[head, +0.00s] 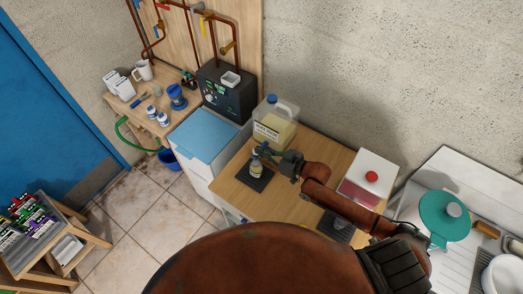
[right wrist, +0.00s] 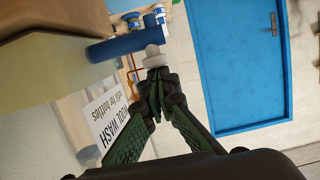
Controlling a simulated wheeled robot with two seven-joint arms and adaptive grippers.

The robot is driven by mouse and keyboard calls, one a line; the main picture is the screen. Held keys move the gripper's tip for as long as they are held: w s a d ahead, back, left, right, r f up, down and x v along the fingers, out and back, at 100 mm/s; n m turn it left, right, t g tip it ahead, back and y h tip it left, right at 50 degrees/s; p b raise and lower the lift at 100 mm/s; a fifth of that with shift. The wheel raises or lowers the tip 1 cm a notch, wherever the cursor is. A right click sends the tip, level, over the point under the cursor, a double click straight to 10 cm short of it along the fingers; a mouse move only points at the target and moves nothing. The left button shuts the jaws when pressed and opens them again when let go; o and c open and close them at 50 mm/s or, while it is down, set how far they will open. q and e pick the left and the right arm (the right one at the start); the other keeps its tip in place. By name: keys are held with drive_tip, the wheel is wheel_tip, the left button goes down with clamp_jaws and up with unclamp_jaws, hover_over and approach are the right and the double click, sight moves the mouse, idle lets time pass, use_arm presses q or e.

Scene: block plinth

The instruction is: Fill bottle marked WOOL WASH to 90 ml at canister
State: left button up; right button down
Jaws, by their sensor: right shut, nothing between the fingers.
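The canister (head: 283,120) is translucent with yellowish liquid and a blue cap. It stands on the wooden counter against the wall, with a white WOOL WASH sign (head: 266,132) at its front. A small bottle (head: 256,168) stands upright on a dark pad (head: 250,181) below the canister; its marking and level are too small to read. My right gripper (head: 266,153) is shut and empty, just above the bottle. In the right wrist view, its closed fingertips (right wrist: 157,80) are at the white end (right wrist: 155,58) of the canister's blue tap (right wrist: 122,45); contact is unclear. My left gripper is out of view.
A white box with a red knob (head: 371,177) stands right on the counter, near my right arm. A blue-topped cabinet (head: 203,133) and a dark machine (head: 226,92) are left.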

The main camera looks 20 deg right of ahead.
drive_tip(key=shift+f, duration=0.85)
drive_tip(key=shift+s+f, duration=0.15)
drive_tip(key=shift+f, duration=0.1)
drive_tip(key=s+d+r, duration=0.6)
drive_tip(key=s+r, duration=0.1)
drive_tip(key=shift+s+r+p, duration=0.15)
drive_tip(key=shift+r+p, duration=0.05)
drive_tip(key=shift+p, duration=0.25)
idle(0.6)
